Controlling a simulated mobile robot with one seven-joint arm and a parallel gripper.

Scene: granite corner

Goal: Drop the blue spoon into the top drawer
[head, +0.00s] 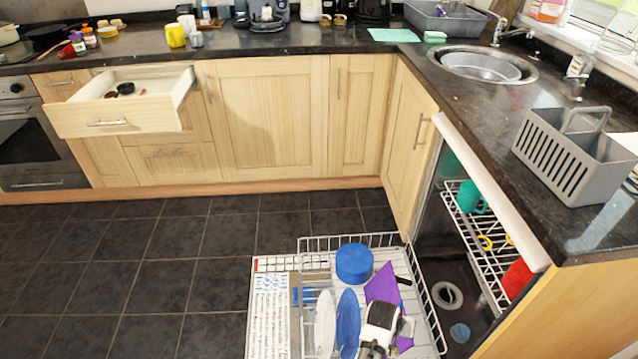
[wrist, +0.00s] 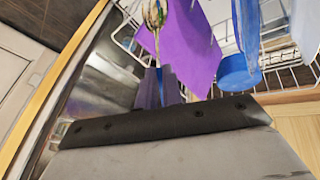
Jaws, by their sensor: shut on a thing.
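My gripper (wrist: 155,88) is shut on the blue spoon (wrist: 158,72) in the wrist view. The spoon's blue handle lies between the fingers and its metallic bowl end points away. In the head view my gripper (head: 380,322) is over the right part of the pulled-out lower dishwasher rack; the spoon is hard to make out there. The top drawer (head: 75,123) is pulled open at the far left of the head view, well away from my gripper. It holds dark round items and a small red item near its back.
The rack (head: 320,243) holds a blue bowl (head: 354,263), a blue plate (head: 347,322), a white plate (head: 325,322) and a purple board (head: 385,283). The upper rack has a teal mug (head: 471,197) and a red item (head: 517,279). The dark tiled floor (head: 170,270) at left is clear.

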